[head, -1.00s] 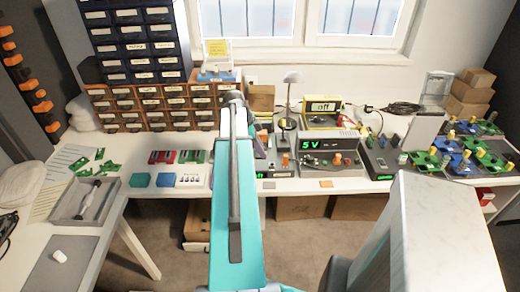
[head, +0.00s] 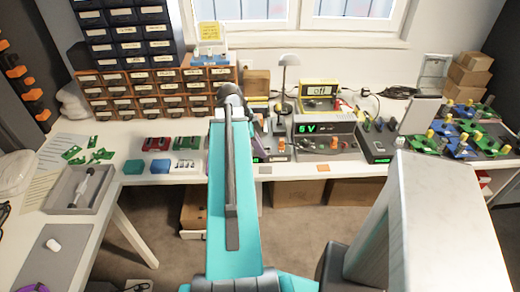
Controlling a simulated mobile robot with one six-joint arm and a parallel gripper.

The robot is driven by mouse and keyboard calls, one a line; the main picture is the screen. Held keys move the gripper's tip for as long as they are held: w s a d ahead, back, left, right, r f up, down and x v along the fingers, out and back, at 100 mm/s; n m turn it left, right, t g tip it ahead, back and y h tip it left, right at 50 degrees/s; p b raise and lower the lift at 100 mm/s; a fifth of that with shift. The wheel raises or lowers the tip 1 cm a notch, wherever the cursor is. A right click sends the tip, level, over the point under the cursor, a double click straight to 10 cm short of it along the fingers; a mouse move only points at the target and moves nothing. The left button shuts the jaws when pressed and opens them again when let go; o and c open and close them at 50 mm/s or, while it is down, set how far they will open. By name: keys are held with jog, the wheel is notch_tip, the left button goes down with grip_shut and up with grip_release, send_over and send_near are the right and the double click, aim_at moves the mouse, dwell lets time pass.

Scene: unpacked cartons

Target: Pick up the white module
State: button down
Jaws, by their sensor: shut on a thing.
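My teal arm reaches forward over the bench, and its grey far joint hides whatever lies beyond it. My gripper is not visible in the head view. I cannot tell for sure which thing is the white module. A small rounded white piece (head: 53,244) lies on a grey mat (head: 32,262) on the left table. A small white block with metal parts (head: 186,166) sits at the bench's front edge, beside a blue block (head: 160,166). Nothing held can be seen.
A grey tray (head: 100,200) stands on the left table near green boards (head: 85,155). Drawer cabinets (head: 150,95) rise behind. A lamp (head: 289,60), a yellow meter (head: 318,92) and a power supply (head: 325,128) crowd the middle. Coloured boards (head: 455,135) fill the right.

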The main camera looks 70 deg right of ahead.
dwell(0.6)
jog(key=shift+w, duration=0.1)
jog(key=shift+w+r, duration=0.1)
jog(key=shift+w, duration=0.2)
jog(key=w+a+r+n+t+h, duration=0.15)
jog(key=w+a+n, duration=0.4)
jog(key=w, duration=0.55)
jog(key=w+a+r+n+t+h, duration=0.1)
jog(key=w+a+r+n+t, duration=0.15)
jog(key=w+a+n, duration=0.65)
jog(key=w+a+r+n+t+h, duration=0.1)
jog(key=w+a+r+n, duration=0.15)
jog(key=w, duration=1.15)
jog(key=w+a+r+n+t+y, duration=0.1)
jog(key=w+a+n, duration=0.4)
jog(key=a, duration=0.7)
jog(key=w+a+r+n+t+y, duration=0.1)
jog(key=w+a+r+n, duration=0.3)
jog(key=a, duration=0.8)
jog(key=w+a+r+n+t+y, duration=0.1)
jog(key=w+a+r+n+y, duration=0.2)
jog(key=w+a+n, duration=0.2)
jog(key=w+a, duration=0.3)
jog(key=a, duration=0.4)
jog(key=shift+a+n+t, duration=0.3)
jog(key=shift+a+n, duration=0.05)
jog(key=shift+n, duration=0.05)
